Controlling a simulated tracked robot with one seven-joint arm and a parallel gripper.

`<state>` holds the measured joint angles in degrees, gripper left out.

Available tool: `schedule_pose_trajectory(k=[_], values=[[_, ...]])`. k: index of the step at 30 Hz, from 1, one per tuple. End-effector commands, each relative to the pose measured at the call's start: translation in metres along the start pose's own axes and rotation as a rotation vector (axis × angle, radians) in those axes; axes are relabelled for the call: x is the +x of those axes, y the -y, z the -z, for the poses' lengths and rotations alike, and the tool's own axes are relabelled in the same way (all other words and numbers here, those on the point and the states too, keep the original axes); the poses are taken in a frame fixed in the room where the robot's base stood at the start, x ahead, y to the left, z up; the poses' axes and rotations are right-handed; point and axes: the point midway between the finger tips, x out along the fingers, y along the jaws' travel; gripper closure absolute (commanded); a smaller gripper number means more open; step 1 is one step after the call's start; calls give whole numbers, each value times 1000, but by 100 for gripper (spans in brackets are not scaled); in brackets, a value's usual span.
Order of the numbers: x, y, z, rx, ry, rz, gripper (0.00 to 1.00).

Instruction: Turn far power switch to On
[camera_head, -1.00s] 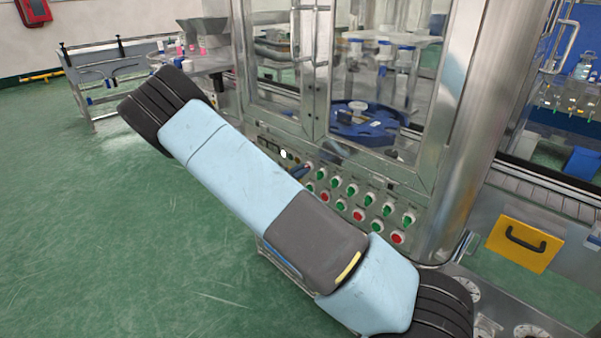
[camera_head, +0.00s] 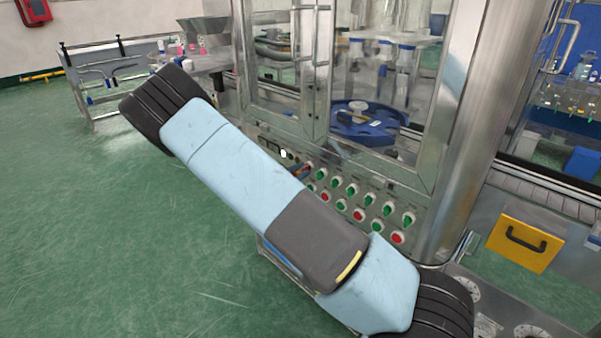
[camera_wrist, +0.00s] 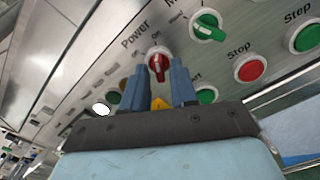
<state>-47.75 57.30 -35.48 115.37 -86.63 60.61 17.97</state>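The power switch (camera_wrist: 158,62) is a red rotary knob in a pale ring, beside the "Power" lettering in the wrist view. Its handle runs roughly up and down in that view, with a small "On" label above it. My gripper (camera_wrist: 159,68) has two blue fingers, apart, with tips at either side of the knob's lower part. Nothing shows clamped between them; I cannot tell whether they touch the knob. In the head view, my arm hides most of the gripper, and only a bit of finger shows by the panel's left end.
The control panel (camera_head: 385,188) carries rows of green and red knobs and buttons. In the wrist view a green selector (camera_wrist: 208,25) and a red Stop button (camera_wrist: 250,68) sit close right of the switch. A white round part (camera_wrist: 101,109) is to the left. Open green floor (camera_head: 120,240) lies left.

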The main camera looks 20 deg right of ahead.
Motion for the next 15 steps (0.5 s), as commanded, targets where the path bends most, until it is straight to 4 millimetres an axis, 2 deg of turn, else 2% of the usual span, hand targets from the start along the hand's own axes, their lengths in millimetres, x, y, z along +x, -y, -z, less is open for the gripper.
schedule_pose_trajectory(k=[10,15], values=[[-1,0,-1,0,2,0,65],[-16,-1,-1,0,1,0,65]])
